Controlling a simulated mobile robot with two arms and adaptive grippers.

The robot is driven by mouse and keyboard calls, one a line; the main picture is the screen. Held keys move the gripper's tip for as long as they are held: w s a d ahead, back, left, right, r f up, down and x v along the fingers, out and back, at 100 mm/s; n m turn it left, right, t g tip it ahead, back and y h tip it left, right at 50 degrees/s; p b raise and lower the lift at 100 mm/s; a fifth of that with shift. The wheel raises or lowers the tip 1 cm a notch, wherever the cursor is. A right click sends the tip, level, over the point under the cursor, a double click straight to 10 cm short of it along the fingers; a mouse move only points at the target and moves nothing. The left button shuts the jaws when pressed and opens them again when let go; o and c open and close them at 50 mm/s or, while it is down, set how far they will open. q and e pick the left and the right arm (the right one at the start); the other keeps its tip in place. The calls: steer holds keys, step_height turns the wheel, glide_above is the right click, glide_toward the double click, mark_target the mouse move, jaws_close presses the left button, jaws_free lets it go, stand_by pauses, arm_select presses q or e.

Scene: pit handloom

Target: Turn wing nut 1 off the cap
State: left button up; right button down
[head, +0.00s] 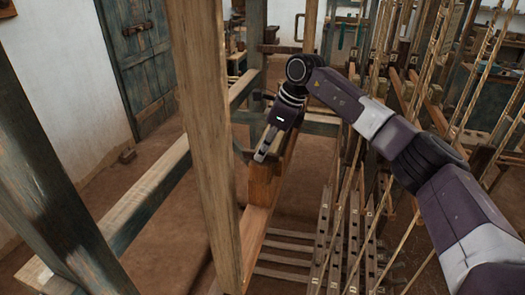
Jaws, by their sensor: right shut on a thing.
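My right gripper (262,155) reaches in from the right in the head view and points down at the near face of a reddish-brown wooden beam, which looks like the cap (262,190). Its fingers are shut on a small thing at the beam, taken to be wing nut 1. The fingers hide the nut, and how far it sits on its bolt cannot be told. My left gripper is not in view.
A thick upright post (205,140) stands close in front, left of my right gripper. A long horizontal rail (140,205) runs behind it. Bamboo rods and slotted wooden bars (335,235) crowd the right side, under my right arm. A blue door (140,50) is at the back left.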

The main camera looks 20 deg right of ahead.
steer(key=c, duration=2)
jaws_free()
steer(key=v, duration=1.2)
steer(key=shift+d, duration=0.1)
steer(key=shift+f, duration=0.1)
